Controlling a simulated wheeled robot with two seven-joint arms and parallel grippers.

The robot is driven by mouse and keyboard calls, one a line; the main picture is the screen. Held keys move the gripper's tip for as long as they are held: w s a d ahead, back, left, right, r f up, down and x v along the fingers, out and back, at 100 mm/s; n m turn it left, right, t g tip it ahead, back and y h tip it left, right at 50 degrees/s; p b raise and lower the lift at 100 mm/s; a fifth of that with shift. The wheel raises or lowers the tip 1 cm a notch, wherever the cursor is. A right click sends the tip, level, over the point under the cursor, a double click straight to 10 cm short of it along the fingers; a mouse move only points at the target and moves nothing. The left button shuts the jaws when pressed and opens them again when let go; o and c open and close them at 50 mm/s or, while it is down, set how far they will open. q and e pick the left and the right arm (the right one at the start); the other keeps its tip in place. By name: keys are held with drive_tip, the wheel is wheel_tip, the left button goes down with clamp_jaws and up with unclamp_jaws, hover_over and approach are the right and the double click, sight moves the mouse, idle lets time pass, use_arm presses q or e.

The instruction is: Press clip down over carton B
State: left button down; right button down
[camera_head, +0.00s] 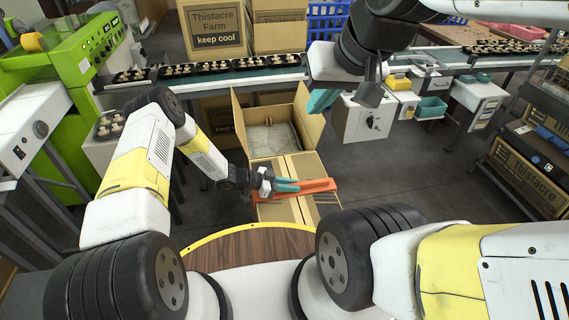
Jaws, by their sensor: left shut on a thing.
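My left gripper (290,186), with teal fingers, is shut on an orange clip (318,187), a flat strip held level. The clip lies across the near part of the brown cardboard packing, over flat cardboard panels (300,163). Whether it touches the cardboard, I cannot tell. Just behind is an open carton (240,124) with raised flaps and a pale liner (268,138) inside. No letter shows on either, so I cannot tell which is carton B. My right gripper (322,101) hangs high at the right of the open carton; its teal fingers overlap from this angle.
A conveyor (226,77) with dark trays of mushrooms runs behind the cartons. Tall "Thistacre Farm" cartons (214,31) stand beyond it. A green machine (100,42) is at the left. A white cabinet (357,125) stands right of the open carton. The floor (400,165) at right is clear.

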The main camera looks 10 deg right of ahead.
use_arm(q)
drive_tip(key=shift+f, duration=0.1)
drive_tip(key=c, duration=1.3)
unclamp_jaws()
drive_tip(key=shift+o, duration=0.2)
